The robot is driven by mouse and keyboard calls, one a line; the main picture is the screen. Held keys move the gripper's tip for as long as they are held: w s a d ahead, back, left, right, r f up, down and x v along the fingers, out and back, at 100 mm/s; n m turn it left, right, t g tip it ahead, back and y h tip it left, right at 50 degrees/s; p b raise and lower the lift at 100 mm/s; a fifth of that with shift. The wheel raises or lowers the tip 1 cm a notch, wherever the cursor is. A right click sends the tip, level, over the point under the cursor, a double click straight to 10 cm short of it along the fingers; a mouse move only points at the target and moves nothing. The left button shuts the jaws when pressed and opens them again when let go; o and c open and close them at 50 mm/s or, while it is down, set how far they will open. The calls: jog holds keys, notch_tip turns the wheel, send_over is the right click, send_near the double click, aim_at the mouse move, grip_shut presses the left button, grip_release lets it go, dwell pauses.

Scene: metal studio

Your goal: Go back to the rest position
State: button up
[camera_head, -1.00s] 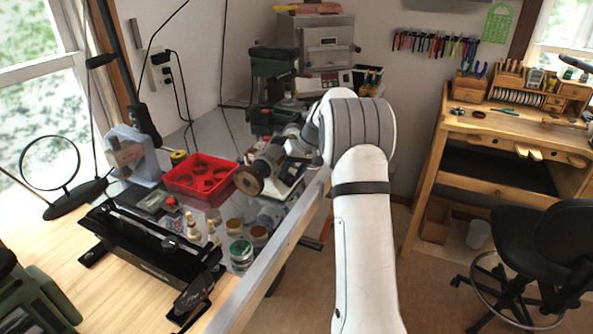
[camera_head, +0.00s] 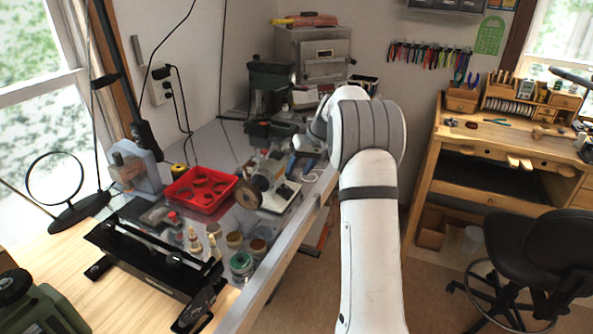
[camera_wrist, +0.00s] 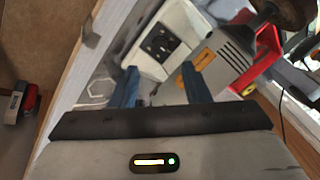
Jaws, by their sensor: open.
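My gripper (camera_wrist: 160,80) shows in the wrist view as two blue fingers, spread apart with nothing between them. Beyond the fingers lies a small machine with a white base (camera_wrist: 165,38) and a grey body. In the head view this machine (camera_head: 268,180), with a brown wheel at its front, stands on the grey bench top. My white arm (camera_head: 370,240) rises from the bottom of the head view and bends over the bench's right edge. Its end is beyond the machine, and the fingers are partly hidden there.
A red tray (camera_head: 200,190) stands left of the machine, with small jars (camera_head: 240,262) in front. A black rail-like device (camera_head: 150,258) lies at the front left. A metal oven (camera_head: 316,55) stands behind. Right are a wooden workbench (camera_head: 505,150) and black stool (camera_head: 535,255); floor between is clear.

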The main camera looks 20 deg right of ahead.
dwell(0.3)
jog(key=s+a+r+h, duration=0.1)
jog(key=s+a+r, duration=0.35)
jog(key=s, duration=0.55)
jog(key=s+a+r+h, duration=0.1)
jog(key=s+a+r, duration=0.4)
jog(key=s, duration=0.4)
jog(key=s+a+f+h, duration=0.1)
jog(key=s+a+f, duration=0.1)
jog(key=s, duration=0.8)
jog(key=s+a+f, duration=0.2)
jog(key=s, duration=0.8)
jog(key=shift+s+a+f+h, duration=0.2)
jog(key=shift+s+f+h, duration=0.05)
jog(key=shift+s+h, duration=0.15)
jog(key=shift+w, duration=0.1)
